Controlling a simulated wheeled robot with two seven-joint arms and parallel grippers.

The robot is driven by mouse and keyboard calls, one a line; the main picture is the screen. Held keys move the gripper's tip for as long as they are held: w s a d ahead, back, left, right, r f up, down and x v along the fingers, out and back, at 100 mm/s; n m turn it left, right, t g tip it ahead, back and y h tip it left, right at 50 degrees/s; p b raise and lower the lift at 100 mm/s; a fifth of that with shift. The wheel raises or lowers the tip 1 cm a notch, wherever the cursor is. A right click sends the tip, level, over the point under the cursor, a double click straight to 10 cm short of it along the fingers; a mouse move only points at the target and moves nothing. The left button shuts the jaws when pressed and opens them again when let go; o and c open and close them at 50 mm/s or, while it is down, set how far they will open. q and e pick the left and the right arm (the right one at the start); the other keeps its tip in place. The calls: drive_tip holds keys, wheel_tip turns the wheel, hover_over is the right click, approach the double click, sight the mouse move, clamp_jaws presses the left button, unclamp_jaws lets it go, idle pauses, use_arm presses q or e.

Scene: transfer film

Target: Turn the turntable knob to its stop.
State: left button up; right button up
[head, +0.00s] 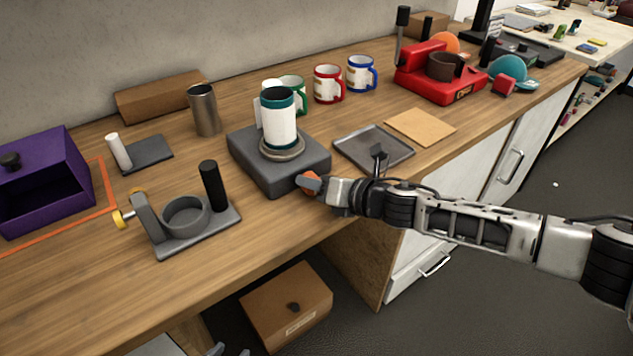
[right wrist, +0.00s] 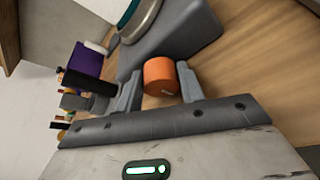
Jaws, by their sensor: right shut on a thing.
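The turntable (head: 250,160) is a dark grey block on the wooden bench. Its round plate (head: 283,153) carries an upright white tumbler (head: 281,128) with teal bands. The orange knob (head: 312,182) is on the turntable's front side. My right gripper (head: 313,184) reaches in from the right and is shut on this knob. In the right wrist view the knob (right wrist: 160,76) sits between the two fingers (right wrist: 160,88), and the turntable body (right wrist: 185,35) is behind it. My left gripper (head: 230,350) shows only its fingertips at the bottom edge, apart and empty.
A grey fixture (head: 190,225) with a black handle stands left of the turntable. A metal tray (head: 355,152) lies to its right. A steel cup (head: 204,110) and several mugs stand behind. A cardboard box (head: 288,300) is below the bench edge.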

use_arm(q)
drive_tip(key=shift+s+d, duration=0.1)
use_arm(e)
drive_tip(key=o, duration=1)
drive_tip(key=shift+d, duration=0.1)
